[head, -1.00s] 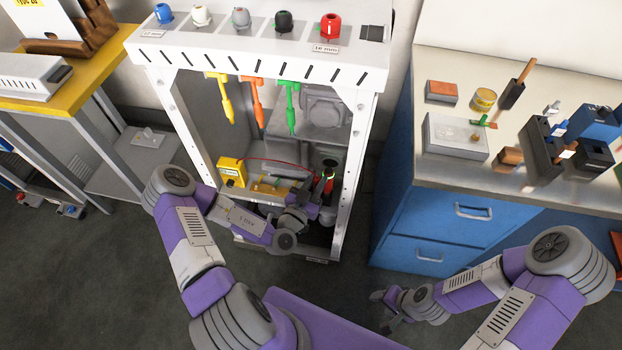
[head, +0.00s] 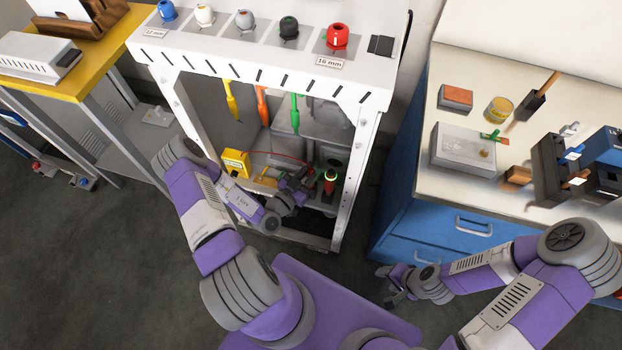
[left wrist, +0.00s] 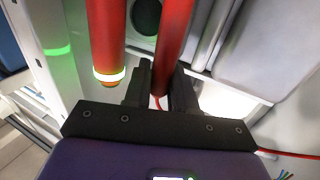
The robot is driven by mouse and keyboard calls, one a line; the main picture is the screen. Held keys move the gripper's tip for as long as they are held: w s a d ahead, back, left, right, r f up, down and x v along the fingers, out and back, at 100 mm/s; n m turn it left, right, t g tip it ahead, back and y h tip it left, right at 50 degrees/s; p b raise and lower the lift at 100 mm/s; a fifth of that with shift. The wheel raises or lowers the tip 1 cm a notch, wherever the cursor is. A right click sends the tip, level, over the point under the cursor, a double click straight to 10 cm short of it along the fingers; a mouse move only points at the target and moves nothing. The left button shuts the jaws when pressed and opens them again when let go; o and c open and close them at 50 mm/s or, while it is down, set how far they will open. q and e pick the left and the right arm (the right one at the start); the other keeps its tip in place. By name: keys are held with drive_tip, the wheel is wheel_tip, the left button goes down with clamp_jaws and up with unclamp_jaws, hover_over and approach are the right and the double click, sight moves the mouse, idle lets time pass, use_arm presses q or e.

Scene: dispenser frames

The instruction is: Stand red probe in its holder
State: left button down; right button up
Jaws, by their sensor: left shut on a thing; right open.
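The red probe (left wrist: 168,45) is a straight red cylinder between the fingers of my left gripper (left wrist: 163,85) in the left wrist view, with a thin red cable at its near end. In the head view, my left gripper (head: 300,180) is low inside the white frame, and the probe is hard to make out there. A red post with a glowing green ring (head: 330,187), apparently the holder, stands just right of that gripper. It also shows in the left wrist view (left wrist: 107,40), apart from the probe. My right gripper (head: 396,285) is open and empty over the floor.
The white frame (head: 353,190) has a right upright close to the glowing ring. A yellow box (head: 236,162) with a red cable (head: 275,158) sits at the left inside. Yellow, orange and green tools (head: 295,115) hang above. A blue cabinet (head: 420,251) stands to the right.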

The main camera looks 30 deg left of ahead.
use_arm(q)
drive_tip(key=shift+f+b, duration=0.55)
drive_tip(key=shift+f, duration=1.1)
drive_tip(key=shift+f, duration=0.15)
drive_tip(key=c, duration=0.9)
unclamp_jaws()
drive_tip(key=shift+r, duration=0.2)
drive_tip(key=s, duration=0.4)
drive_tip(key=s+a+p, duration=0.1)
drive_tip(key=s, duration=0.7)
drive_tip(key=shift+a+p, duration=0.3)
drive_tip(key=shift+a, duration=0.1)
